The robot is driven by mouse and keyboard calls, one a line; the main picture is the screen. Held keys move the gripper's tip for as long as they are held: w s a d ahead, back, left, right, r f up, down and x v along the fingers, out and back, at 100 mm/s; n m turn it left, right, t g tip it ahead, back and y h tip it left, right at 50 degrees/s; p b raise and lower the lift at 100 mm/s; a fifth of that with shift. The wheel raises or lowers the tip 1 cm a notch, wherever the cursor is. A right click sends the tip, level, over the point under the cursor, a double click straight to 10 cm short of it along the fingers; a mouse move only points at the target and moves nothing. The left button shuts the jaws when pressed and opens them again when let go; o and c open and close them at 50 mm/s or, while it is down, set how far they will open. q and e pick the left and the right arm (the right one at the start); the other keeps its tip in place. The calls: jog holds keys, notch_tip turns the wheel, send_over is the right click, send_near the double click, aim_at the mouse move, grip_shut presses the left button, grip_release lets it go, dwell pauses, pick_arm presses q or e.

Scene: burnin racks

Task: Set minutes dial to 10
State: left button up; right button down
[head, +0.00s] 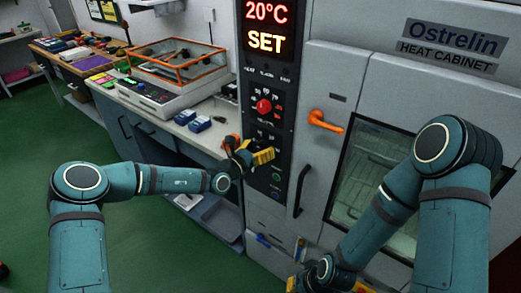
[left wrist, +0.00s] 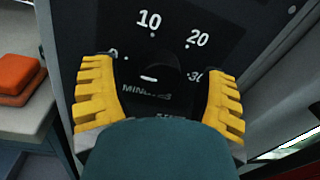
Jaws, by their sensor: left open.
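The minutes dial (left wrist: 160,72) is a black knob with a white mark, on a dark panel. In the left wrist view, the numbers 0, 10, 20 and 30 arc around it, with MINUTES printed below. The white mark lies nearly level, left of the knob's middle. My left gripper (left wrist: 161,70) is open, its yellow fingers on either side of the dial with gaps to it. In the head view, my left gripper (head: 252,155) is at the panel and hides most of this dial. My right gripper (head: 326,286) is low at the bottom edge, mostly cut off.
The heat cabinet (head: 385,70) has an orange door handle (head: 325,123). Its display (head: 266,27) reads 20°C and SET. A red knob (head: 264,106) sits above my left gripper, and a green button (head: 275,177) below. A bench (head: 165,125) with equipment stands left.

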pick_arm(q)
jog(key=shift+w+d, duration=0.1)
jog(key=shift+c, duration=0.2)
jog(key=c, duration=1.2)
jog(key=shift+r, duration=0.1)
